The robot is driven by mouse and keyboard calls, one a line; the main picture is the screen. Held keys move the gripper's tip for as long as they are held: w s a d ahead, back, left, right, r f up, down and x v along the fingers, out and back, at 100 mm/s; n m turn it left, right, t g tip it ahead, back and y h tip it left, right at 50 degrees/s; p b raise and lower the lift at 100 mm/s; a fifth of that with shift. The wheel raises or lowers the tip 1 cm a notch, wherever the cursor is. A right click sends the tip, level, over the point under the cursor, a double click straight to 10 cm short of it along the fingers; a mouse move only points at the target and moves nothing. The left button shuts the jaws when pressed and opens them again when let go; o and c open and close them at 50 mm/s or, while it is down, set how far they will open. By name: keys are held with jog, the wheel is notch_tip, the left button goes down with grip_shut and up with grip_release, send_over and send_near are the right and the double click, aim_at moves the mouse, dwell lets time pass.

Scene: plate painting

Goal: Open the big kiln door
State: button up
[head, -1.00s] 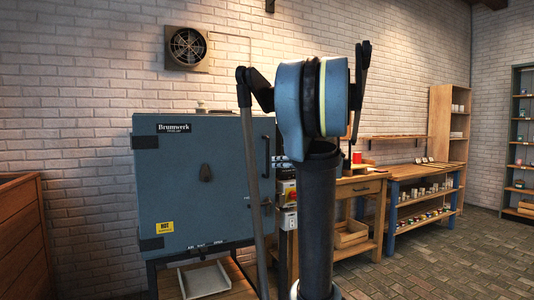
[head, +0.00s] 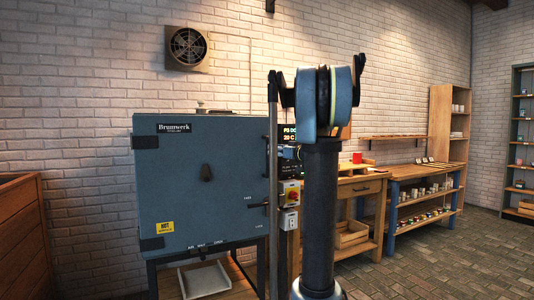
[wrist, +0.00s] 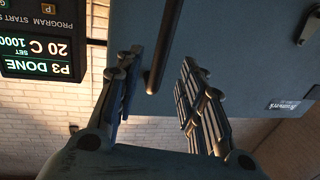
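The big kiln is a blue-grey box; its closed door (head: 195,170) faces me in the head view, with a Brumwerk label and a yellow HOT sign. A dark handle (head: 257,205) sits near the door's right edge, close to small FREE and LOCK markings. The wrist view, upside down, shows the door (wrist: 230,50) and a dark bar, apparently the handle (wrist: 165,45). My gripper (wrist: 162,85) is open, one finger on each side of the bar in the picture. I cannot tell whether they touch.
A controller display (wrist: 45,55) reads P3 DONE, 20 C. A switch box (head: 290,195) stands right of the kiln. A light tray (head: 205,278) lies below it. A wooden crate (head: 22,235) is at the left; benches (head: 375,190) stand at the right. Floor at front right is clear.

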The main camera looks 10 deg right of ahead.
jog(key=x, duration=0.7)
